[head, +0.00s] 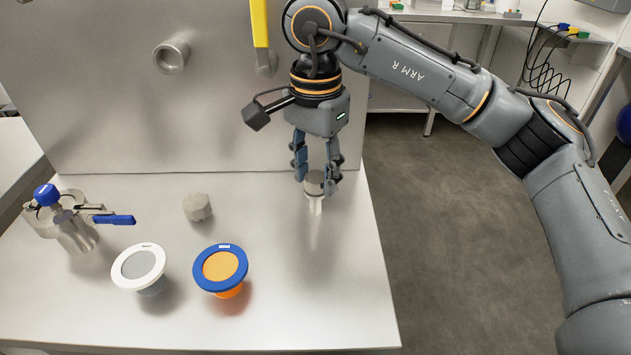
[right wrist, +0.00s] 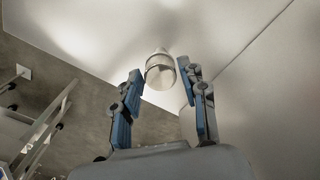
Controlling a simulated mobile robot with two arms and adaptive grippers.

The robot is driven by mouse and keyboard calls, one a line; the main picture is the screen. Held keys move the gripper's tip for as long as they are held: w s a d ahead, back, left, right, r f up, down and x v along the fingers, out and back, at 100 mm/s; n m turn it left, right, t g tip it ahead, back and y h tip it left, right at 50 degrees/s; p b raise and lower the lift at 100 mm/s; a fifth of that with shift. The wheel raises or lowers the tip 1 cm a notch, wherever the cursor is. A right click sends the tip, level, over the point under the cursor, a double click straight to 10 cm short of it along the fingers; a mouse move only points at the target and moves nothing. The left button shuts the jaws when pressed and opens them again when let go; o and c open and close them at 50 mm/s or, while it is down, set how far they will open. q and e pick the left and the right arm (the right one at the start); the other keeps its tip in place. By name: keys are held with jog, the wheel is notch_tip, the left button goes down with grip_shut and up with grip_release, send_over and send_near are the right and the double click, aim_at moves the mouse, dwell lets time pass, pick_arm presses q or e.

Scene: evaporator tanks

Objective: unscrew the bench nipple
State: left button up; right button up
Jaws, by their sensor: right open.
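The bench nipple (head: 316,203) appears as a short metal cylinder with a paler lower part, standing upright on the bench near its back right. My right gripper (head: 316,178) points down over it, with its blue-grey fingers open on either side of its top. In the right wrist view the nipple (right wrist: 160,72) lies between the two fingertips (right wrist: 161,78), with a small gap showing at each side. Its far end and the surface around it look pale and blurred there. My left gripper is in neither view.
On the bench (head: 330,300) are a grey fitting (head: 197,207), a white-rimmed cup (head: 138,267), a blue-rimmed orange cup (head: 221,268) and a metal vessel with a blue knob (head: 75,228). A metal panel rises behind, with a pipe stub (head: 171,56) and yellow handle (head: 260,24). The front right is clear.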

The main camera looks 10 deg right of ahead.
jog(key=shift+m, duration=0.9)
jog(key=m, duration=0.3)
jog(key=shift+m, duration=1.1)
grip_shut()
jog(key=shift+n, duration=1.1)
jog(key=n, duration=0.2)
jog(key=shift+n, duration=0.3)
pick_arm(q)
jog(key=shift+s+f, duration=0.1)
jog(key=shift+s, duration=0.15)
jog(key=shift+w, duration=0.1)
pick_arm(e)
jog(key=shift+r, duration=0.2)
